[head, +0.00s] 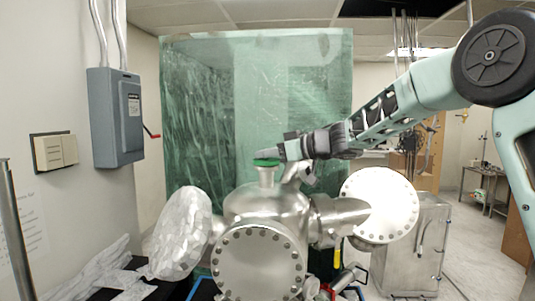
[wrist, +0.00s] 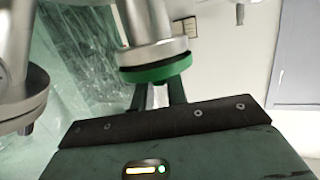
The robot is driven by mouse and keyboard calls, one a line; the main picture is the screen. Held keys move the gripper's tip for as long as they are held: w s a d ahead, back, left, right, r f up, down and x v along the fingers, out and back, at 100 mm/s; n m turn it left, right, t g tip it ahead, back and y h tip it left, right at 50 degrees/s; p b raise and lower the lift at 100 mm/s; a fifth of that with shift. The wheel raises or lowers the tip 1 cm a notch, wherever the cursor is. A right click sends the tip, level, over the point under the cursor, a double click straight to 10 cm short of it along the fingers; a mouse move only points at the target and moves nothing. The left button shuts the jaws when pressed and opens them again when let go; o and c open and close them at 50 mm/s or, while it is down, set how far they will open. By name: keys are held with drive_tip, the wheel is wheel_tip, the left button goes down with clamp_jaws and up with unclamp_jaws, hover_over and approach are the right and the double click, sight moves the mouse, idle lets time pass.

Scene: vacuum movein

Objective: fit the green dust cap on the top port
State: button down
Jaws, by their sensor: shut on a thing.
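The green dust cap (head: 267,162) sits at the mouth of the top port (head: 266,175) of the steel chamber. The wrist view shows the green cap (wrist: 157,71) against the port's flange (wrist: 150,50), with a dark band along part of the flange just beside it. The cap looks roughly level with the flange; whether it is fully seated I cannot tell. My gripper (head: 281,156) comes in from the right, just beside the cap. In the wrist view my gripper's two fingers (wrist: 158,92) are shut on the cap's near edge. The fingertips are partly hidden.
The steel chamber (head: 262,212) has a foil-wrapped flange (head: 182,234) at left and a large bolted flange (head: 379,204) at right. A short side port (head: 298,174) stands close under my gripper. A grey switch box (head: 115,118) hangs on the left wall.

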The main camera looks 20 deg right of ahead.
drive_tip(key=shift+f, duration=0.3)
idle(0.5)
drive_tip(key=c, duration=1.3)
unclamp_jaws()
drive_tip(key=b+v, duration=0.5)
drive_tip(key=v, duration=1.2)
drive_tip(key=shift+s+d+b, duration=0.1)
drive_tip(key=shift+s+b, duration=0.1)
drive_tip(key=shift+b, duration=0.15)
